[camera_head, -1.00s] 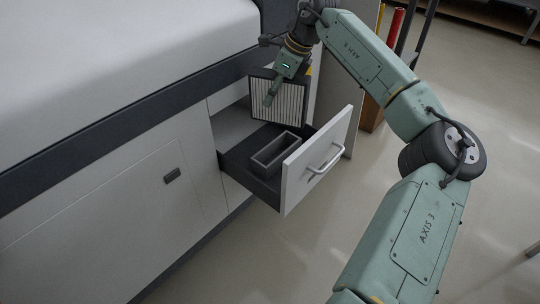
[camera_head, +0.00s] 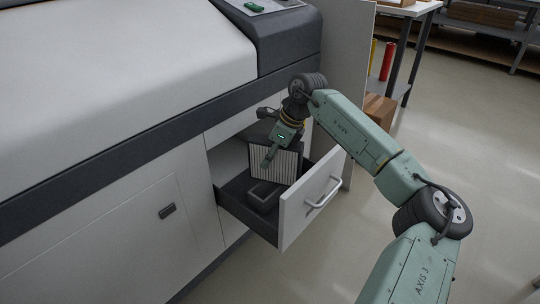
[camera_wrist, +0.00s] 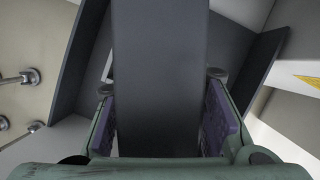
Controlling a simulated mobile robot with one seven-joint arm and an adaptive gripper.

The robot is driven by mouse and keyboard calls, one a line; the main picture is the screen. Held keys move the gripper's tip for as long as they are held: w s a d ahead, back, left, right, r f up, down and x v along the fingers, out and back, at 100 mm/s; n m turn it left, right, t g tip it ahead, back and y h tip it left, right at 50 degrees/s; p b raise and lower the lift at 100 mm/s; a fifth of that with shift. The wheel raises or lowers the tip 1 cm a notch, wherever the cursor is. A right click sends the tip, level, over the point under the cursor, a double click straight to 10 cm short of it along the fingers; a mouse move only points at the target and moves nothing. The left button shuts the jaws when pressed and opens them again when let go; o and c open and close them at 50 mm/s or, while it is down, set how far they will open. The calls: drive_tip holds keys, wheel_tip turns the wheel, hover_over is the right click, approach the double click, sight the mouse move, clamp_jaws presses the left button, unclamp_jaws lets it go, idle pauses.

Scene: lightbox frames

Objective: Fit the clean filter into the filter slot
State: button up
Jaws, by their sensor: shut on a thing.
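The filter (camera_head: 287,166) is a thin, upright panel with pale pleats and a dark frame. My gripper (camera_head: 270,160) is shut on it from above. In the wrist view, the purple pads of my gripper (camera_wrist: 160,95) stand on both sides of the filter's dark frame (camera_wrist: 158,60). The filter slot (camera_head: 262,197) is a dark grey rectangular holder in the open drawer. The filter's lower edge is at the slot's back side in the picture; I cannot tell whether it has entered or is just above. The wrist view does not show the slot clearly.
The open drawer has a pale front (camera_head: 302,212) with a handle (camera_head: 324,194), and dark walls close around the slot. The white machine (camera_head: 110,90) rises on the left. A cardboard box (camera_head: 379,110) and a red cylinder (camera_head: 388,62) stand behind. The floor at right is clear.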

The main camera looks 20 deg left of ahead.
drive_tip(key=shift+f, duration=0.5)
drive_tip(key=o, duration=1.3)
drive_tip(key=shift+r, duration=0.3)
drive_tip(key=p+v, duration=0.1)
drive_tip(key=v, duration=1.1)
drive_tip(key=shift+r, duration=0.35)
